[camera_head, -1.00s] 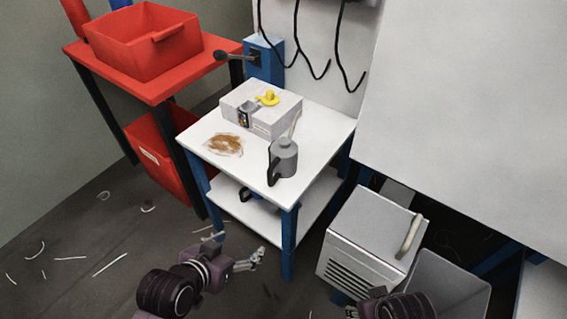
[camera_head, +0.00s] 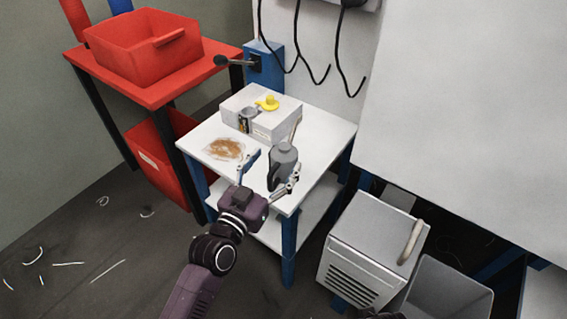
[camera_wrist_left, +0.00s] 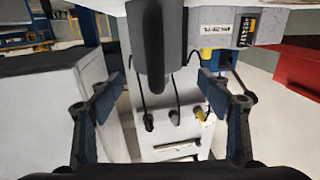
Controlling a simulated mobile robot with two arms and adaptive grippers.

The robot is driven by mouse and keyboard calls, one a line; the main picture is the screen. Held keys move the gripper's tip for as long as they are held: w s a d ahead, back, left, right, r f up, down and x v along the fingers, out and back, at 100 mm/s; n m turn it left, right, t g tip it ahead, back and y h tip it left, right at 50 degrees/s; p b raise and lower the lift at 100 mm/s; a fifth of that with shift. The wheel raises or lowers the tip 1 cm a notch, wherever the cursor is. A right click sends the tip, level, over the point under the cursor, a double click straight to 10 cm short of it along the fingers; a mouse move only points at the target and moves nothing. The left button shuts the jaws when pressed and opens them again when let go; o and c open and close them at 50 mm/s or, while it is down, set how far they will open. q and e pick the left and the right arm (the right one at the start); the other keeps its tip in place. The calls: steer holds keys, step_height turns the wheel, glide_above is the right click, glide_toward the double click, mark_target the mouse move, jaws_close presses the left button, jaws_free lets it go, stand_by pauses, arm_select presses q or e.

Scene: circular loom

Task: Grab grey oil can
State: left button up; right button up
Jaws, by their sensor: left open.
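The grey oil can (camera_head: 285,154) stands upright near the front right edge of the white table (camera_head: 318,133), with its dark handle toward my left gripper. My left gripper (camera_head: 272,165) is open, one finger on each side of the can's handle side. In the left wrist view the can (camera_wrist_left: 152,35) with its dark handle hangs at the top middle, between and beyond the open fingers of the left gripper (camera_wrist_left: 160,80). I cannot tell whether a finger touches it. My right gripper is not in view.
A light box (camera_head: 275,122) with a yellow item (camera_head: 267,102) stands behind the can. A brown stain (camera_head: 224,149) lies on the table's left part. A red shelf with a red bin (camera_head: 150,50) is at left. A grey cabinet (camera_head: 372,235) stands at right.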

mark_target(288, 143)
arm_select(q)
steer(key=x, duration=0.4)
steer(key=shift+w+d+b, duration=0.15)
steer(key=shift+d+b, duration=0.1)
steer(key=shift+b, duration=0.05)
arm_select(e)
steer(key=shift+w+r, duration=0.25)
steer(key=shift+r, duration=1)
arm_select(q)
steer(key=shift+c, duration=0.3)
steer(key=shift+r, duration=0.1)
steer(key=c, duration=1.5)
